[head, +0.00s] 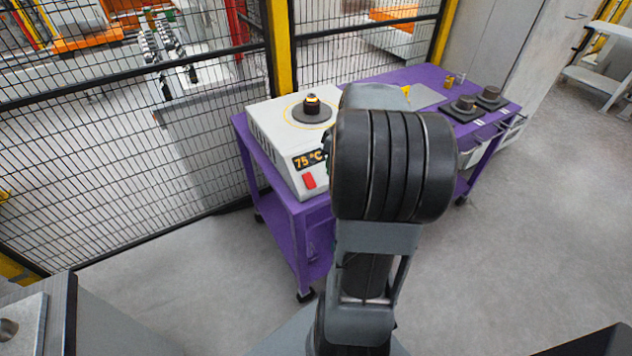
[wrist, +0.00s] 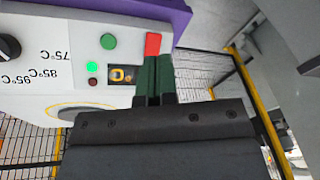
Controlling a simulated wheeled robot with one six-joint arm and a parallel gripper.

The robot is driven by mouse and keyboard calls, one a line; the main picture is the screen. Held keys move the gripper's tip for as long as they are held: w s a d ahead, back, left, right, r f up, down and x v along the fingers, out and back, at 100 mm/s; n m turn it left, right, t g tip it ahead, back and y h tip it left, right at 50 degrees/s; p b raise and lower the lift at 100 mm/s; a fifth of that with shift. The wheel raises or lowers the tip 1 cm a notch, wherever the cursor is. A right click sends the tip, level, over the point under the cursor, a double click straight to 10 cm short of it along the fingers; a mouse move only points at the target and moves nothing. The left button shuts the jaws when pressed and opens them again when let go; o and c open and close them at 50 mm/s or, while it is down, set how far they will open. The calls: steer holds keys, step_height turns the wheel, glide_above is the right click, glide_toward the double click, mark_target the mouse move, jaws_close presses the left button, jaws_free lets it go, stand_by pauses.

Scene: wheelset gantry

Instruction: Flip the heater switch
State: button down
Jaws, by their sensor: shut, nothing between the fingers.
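The heater (head: 262,127) is a white box on a purple cart, with a display reading 75 °C. Its red switch (head: 309,181) is below the display. In the wrist view the heater's front panel (wrist: 60,100) appears upside down, with the red switch (wrist: 152,44) near the panel's edge. My gripper (wrist: 157,57) is shut and empty; its dark green fingers lie side by side, their tips at the switch in the picture. I cannot tell whether they touch it. The fingers partly cover the display (wrist: 121,75). In the head view my arm hides most of the gripper.
The panel also has a green button (wrist: 108,41), small lamps and a black knob (wrist: 8,46). A dark round part (head: 311,111) sits on the heater. Dark parts (head: 464,104) stand on the purple cart (head: 400,78). Mesh fencing (head: 210,120) runs behind; floor is clear at right.

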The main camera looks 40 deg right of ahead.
steer(key=r+n, duration=0.1)
steer(key=n, duration=0.3)
steer(key=w+r+n, duration=0.1)
steer(key=n, duration=0.3)
steer(key=w+d+r+n+y, duration=0.1)
steer(key=n, duration=0.3)
steer(key=shift+t, duration=0.4)
steer(key=shift+s+d, duration=0.1)
glide_toward(311, 185)
steer(key=x, duration=0.5)
steer(key=shift+s+a, duration=0.25)
steer(key=shift+s, duration=0.05)
steer(key=shift+w+d+f+p, duration=0.1)
steer(key=shift+w+f+p, duration=0.35)
steer(key=shift+f, duration=0.4)
